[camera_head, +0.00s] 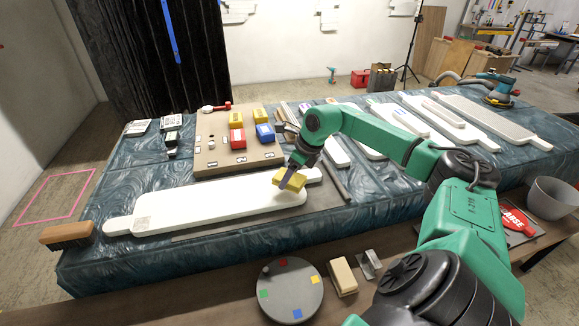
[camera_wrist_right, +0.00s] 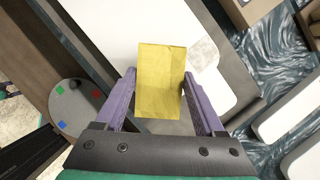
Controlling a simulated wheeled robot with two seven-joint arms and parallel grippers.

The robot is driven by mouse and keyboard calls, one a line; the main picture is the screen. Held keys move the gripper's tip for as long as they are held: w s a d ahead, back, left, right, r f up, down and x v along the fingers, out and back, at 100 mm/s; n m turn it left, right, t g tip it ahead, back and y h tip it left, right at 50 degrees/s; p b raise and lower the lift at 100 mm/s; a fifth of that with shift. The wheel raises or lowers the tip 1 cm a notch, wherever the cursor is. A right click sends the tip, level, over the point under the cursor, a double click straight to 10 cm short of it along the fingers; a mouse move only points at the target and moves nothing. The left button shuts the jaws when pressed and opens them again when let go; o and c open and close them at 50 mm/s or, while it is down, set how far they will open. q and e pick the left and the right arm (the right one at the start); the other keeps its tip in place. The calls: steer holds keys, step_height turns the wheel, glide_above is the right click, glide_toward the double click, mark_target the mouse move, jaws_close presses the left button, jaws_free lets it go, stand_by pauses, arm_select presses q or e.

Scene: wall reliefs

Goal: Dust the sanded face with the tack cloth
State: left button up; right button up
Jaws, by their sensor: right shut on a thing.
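My right gripper (camera_head: 291,175) comes in from the right and is shut on the yellow tack cloth (camera_head: 289,182), over the right part of a long white board (camera_head: 215,202). In the right wrist view the folded cloth (camera_wrist_right: 162,72) sits between the two purple fingers, with the white board (camera_wrist_right: 140,18) behind it. I cannot tell whether the cloth touches the board. A greyish speckled patch (camera_head: 143,223) shows at the board's left end. A similar patch (camera_wrist_right: 204,52) shows beside the cloth in the wrist view. My left gripper is in neither view.
A brown brush (camera_head: 66,234) lies by the board's left end. A brown panel (camera_head: 215,150) with coloured blocks stands behind the board. Other white boards (camera_head: 440,120) lie to the right. In front are a round grey disc (camera_head: 290,290) with coloured squares and a cream block (camera_head: 342,276).

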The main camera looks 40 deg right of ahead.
mark_target(283, 174)
steer(key=shift+r, duration=0.65)
step_height(283, 174, up, 2)
steer(key=shift+d+r+p, duration=0.1)
steer(key=shift+p, duration=0.9)
steer(key=shift+r+p, duration=0.35)
steer(key=shift+r, duration=0.25)
